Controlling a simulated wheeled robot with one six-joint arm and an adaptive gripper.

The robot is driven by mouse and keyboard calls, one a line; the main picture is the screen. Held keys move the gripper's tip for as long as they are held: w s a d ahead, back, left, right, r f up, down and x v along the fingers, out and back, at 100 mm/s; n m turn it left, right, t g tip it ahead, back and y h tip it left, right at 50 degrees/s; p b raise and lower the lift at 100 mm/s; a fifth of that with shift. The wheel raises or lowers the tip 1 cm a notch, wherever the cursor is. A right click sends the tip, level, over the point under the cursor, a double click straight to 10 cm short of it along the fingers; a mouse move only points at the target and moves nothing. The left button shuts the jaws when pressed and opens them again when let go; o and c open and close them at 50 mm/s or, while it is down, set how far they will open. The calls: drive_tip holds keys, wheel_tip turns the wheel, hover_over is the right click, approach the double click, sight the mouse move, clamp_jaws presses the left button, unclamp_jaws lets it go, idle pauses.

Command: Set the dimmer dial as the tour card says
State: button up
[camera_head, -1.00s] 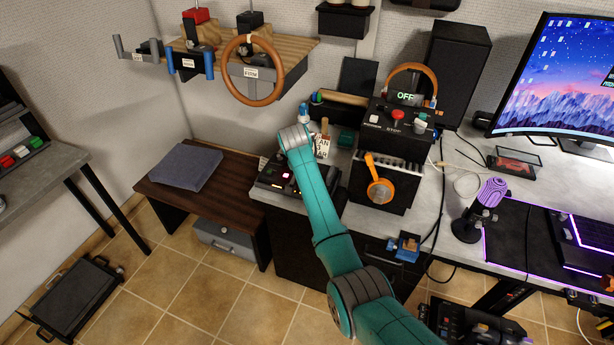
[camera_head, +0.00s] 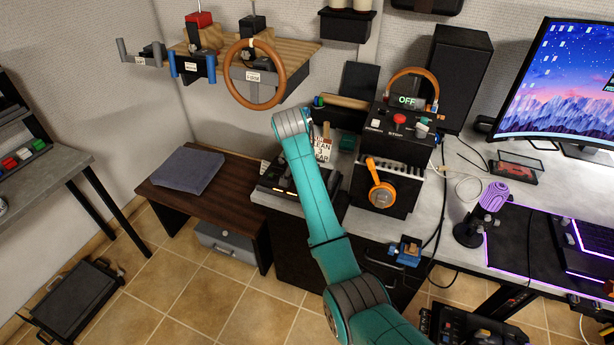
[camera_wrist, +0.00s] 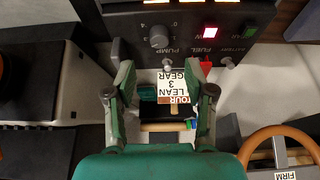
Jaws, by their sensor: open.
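The tour card (camera_head: 322,150) stands on the left end of the desk. It shows upside down in the wrist view (camera_wrist: 172,85), reading "TOUR", "LEAN", "3", "GEAR". A grey round dial (camera_wrist: 158,41) with numbers around it, 0 and 4 among them, sits on a dark panel (camera_wrist: 130,22) near the word "PUMP". I cannot tell whether it is the dimmer dial. My gripper (camera_wrist: 166,88) is open and empty, its fingers apart on either side of the card in the picture, below the dial. In the head view my arm hides the gripper.
A wooden steering wheel (camera_head: 252,75) hangs at the wall shelf.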

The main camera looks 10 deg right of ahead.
drive_tip(key=shift+v, duration=1.95)
